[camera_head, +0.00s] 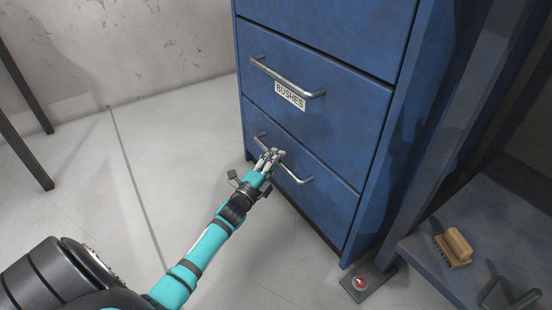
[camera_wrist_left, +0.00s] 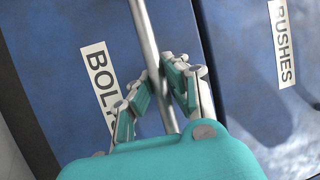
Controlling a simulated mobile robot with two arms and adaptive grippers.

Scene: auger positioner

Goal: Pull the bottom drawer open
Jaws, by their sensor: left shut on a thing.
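The blue cabinet's bottom drawer (camera_head: 325,203) is at the centre right of the head view, its front looking flush with the cabinet. Its metal bar handle (camera_head: 296,177) is partly hidden by my left gripper (camera_head: 270,158). My left gripper's fingers are shut around the handle's middle. In the left wrist view the gripper (camera_wrist_left: 158,95) has a finger on either side of the handle bar (camera_wrist_left: 147,35). A partly covered label beginning "BOL" (camera_wrist_left: 102,85) is beside the bar. My right gripper is not in view.
The drawer above, labelled "BUSHES" (camera_head: 289,96), has its own bar handle (camera_head: 285,80). A low blue shelf (camera_head: 420,245) at the right holds a wooden brush (camera_head: 455,246). A red-topped floor piece (camera_head: 360,283) is by the cabinet's base. The floor (camera_head: 170,170) in front is clear.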

